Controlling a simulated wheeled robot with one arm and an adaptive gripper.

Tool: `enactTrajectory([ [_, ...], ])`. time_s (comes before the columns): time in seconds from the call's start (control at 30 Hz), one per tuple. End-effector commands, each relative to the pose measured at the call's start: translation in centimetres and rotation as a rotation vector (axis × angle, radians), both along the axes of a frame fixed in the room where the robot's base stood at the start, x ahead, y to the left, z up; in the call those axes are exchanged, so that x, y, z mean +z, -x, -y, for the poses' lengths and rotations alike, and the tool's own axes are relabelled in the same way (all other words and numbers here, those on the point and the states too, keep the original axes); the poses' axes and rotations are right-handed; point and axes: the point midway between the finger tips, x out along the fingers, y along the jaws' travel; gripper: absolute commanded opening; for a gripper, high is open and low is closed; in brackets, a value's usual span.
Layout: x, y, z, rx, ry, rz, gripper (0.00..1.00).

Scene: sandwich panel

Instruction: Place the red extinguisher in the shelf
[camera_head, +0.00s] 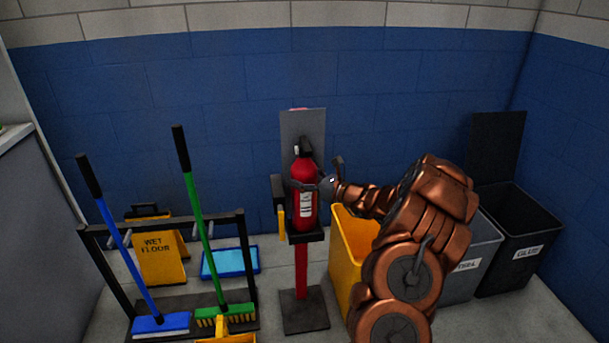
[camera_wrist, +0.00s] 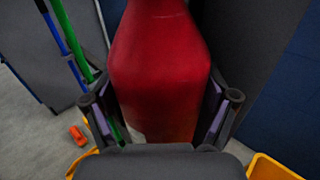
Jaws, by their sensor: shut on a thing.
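The red extinguisher (camera_head: 304,186) stands upright at the small shelf (camera_head: 305,236) of a stand with a grey back panel (camera_head: 302,128). Its base appears to be at the shelf, but I cannot tell whether it rests on it. My gripper (camera_head: 316,185) reaches in from the right and is shut around the extinguisher's body. In the wrist view the red body (camera_wrist: 160,70) fills the middle, with one finger of my gripper (camera_wrist: 160,112) on each side. The extinguisher's lower end is hidden there by the gripper's palm.
A yellow bin (camera_head: 350,245) stands right of the stand, partly behind my arm. Grey and black bins (camera_head: 515,240) are farther right. A rack with a blue broom (camera_head: 125,250) and green broom (camera_head: 200,230) and a wet floor sign (camera_head: 160,258) are left. An orange object (camera_wrist: 78,135) lies on the floor.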

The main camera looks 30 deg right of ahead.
Motion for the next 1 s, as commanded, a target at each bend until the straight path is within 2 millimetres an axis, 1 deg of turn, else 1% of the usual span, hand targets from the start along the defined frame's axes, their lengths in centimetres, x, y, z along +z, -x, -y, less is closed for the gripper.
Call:
enactTrajectory([
  [0.1, -1.2, 0.0, 0.0, 0.000, -0.001, 0.005, 0.15],
  [0.17, -1.5, 0.0, 0.0, 0.001, 0.000, 0.006, 0.15],
  [0.57, -1.7, 0.0, 0.0, 0.000, 0.000, 0.008, 0.15],
  [0.6, -1.8, 0.0, 0.0, 0.001, 0.001, 0.006, 0.89],
  [0.7, -1.8, 0.0, 0.0, 0.001, 0.000, 0.004, 0.99],
  [1.0, -1.9, 0.0, 0.0, 0.001, 0.000, 0.003, 1.00],
])
